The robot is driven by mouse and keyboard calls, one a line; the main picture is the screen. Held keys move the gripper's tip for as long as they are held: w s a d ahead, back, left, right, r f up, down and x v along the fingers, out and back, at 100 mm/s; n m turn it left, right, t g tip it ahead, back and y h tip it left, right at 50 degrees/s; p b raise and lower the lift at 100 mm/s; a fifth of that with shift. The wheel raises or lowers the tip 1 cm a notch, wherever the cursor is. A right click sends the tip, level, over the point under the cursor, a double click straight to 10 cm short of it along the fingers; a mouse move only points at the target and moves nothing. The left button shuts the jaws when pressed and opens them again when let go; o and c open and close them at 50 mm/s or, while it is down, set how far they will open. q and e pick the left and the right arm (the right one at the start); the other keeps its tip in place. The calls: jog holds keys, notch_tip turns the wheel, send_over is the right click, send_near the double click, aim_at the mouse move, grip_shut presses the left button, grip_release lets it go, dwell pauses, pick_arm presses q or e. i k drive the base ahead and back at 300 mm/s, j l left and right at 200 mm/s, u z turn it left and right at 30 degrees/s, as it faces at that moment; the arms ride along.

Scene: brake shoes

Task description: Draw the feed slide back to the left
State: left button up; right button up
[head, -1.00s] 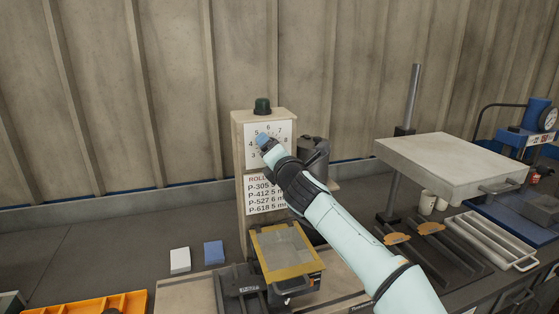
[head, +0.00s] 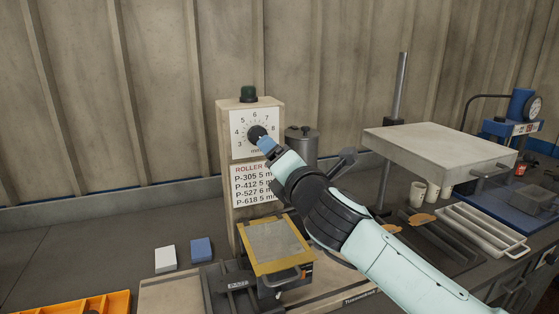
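A yellow-framed plate (head: 284,263) with a dark handle at its front sits on the machine's wooden base (head: 170,295); it looks like the feed slide, but I cannot be sure. Dark rails (head: 226,287) lie to its left. Above it stands a wooden post with a numbered dial (head: 242,117) and a dark knob (head: 255,131). My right gripper (head: 265,144) is at the knob, above and apart from the yellow-framed plate. The knob shows just beyond its fingertips; whether they touch it or are open is unclear. My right forearm hides part of the machine to the right. My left gripper is out of view.
An orange tray (head: 75,303) is at the lower left. A thick pale slab (head: 440,150) overhangs the bench at right, near a metal tray (head: 490,228) and cups (head: 420,190).

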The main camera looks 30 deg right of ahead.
aim_at(246, 302)
jog(key=k+j, duration=0.2)
jog(key=k, duration=0.3)
jog(key=k+j, duration=0.15)
jog(key=k, duration=0.3)
